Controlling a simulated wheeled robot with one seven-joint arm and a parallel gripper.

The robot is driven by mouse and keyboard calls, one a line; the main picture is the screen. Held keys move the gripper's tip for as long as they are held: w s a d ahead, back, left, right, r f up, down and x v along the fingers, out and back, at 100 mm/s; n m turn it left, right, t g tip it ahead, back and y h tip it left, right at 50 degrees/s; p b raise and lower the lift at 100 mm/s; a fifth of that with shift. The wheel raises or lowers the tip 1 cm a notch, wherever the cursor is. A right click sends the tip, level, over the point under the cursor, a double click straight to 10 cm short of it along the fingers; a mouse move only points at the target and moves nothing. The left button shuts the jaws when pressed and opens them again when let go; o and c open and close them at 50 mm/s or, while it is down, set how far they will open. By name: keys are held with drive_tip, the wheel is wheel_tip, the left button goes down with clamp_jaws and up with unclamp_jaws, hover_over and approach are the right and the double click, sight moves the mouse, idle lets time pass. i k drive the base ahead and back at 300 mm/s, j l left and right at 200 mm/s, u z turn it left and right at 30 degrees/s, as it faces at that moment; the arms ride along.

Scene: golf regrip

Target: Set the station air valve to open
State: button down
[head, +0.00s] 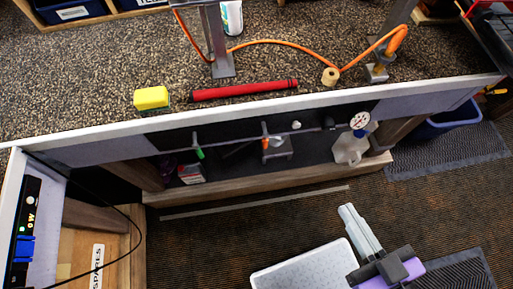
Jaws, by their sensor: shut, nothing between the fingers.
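A thin grey pipe (230,135) runs along the bench front, just under the top. A small valve with an orange handle (265,142) and one with a green handle (199,152) hang from it. Both handles appear to point down, across the pipe. I cannot read a label saying which is the station air valve. A round white pressure gauge (359,120) sits at the pipe's right end; its reading is too small to tell. My gripper (348,211) is at the lower right, above the floor, shut and empty, apart from the pipe and valves.
The bench top (90,75) holds a yellow sponge (151,98), a red grip (243,91), a tape roll (330,76) and an orange hose (285,43). Below are a lower shelf and a white jug (349,148). An open drawer marked SPARES (97,266) juts out at left.

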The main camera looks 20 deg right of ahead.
sight(265, 134)
drive_tip(key=k+u, duration=0.15)
drive_tip(key=k+l+u, duration=0.1)
drive_tip(key=u, duration=0.2)
drive_tip(key=k+u, duration=0.35)
